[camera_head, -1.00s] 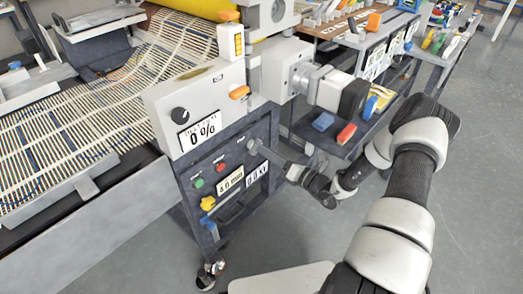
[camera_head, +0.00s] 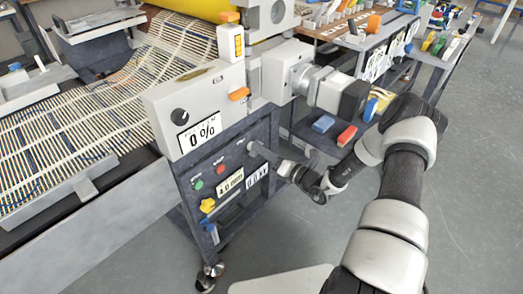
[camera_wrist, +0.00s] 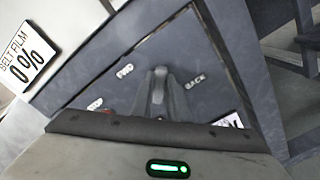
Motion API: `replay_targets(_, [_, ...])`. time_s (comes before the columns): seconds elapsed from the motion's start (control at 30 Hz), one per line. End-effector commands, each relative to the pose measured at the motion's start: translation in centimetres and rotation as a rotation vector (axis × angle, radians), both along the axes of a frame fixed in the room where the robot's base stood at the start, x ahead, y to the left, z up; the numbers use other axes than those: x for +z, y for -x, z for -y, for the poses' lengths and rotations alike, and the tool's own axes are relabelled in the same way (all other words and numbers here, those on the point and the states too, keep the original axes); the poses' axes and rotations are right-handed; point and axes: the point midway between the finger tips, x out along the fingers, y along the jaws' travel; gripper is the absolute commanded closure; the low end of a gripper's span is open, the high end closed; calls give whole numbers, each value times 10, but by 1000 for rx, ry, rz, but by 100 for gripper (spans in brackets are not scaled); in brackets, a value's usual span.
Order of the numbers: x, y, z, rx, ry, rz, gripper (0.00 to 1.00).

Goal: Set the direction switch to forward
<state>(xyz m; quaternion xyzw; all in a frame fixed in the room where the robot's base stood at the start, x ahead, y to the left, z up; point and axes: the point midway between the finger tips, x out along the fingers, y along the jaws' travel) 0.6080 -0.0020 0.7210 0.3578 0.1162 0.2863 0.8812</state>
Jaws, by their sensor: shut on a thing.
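My gripper (camera_head: 262,152) reaches the upper right of the dark control panel (camera_head: 232,209) on the cart in the head view. In the wrist view, the closed grey fingers (camera_wrist: 158,95) are at the panel between the FWD label (camera_wrist: 124,71) and the BACK label (camera_wrist: 195,80). They are shut on the direction switch, which they mostly hide. I cannot tell which label the switch points to.
A white box with a 0% display (camera_head: 200,134) is above. Blue (camera_head: 323,123) and red (camera_head: 347,135) blocks lie on a shelf behind my arm.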

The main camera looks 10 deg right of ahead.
Motion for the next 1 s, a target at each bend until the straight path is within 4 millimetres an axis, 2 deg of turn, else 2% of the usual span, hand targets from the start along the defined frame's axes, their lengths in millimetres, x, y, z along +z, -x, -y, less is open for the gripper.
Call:
replay_targets(0.27, [1,1,-1,0,73,53,100])
replay_targets(1.0, [2,3,-4,1,529,384,100])
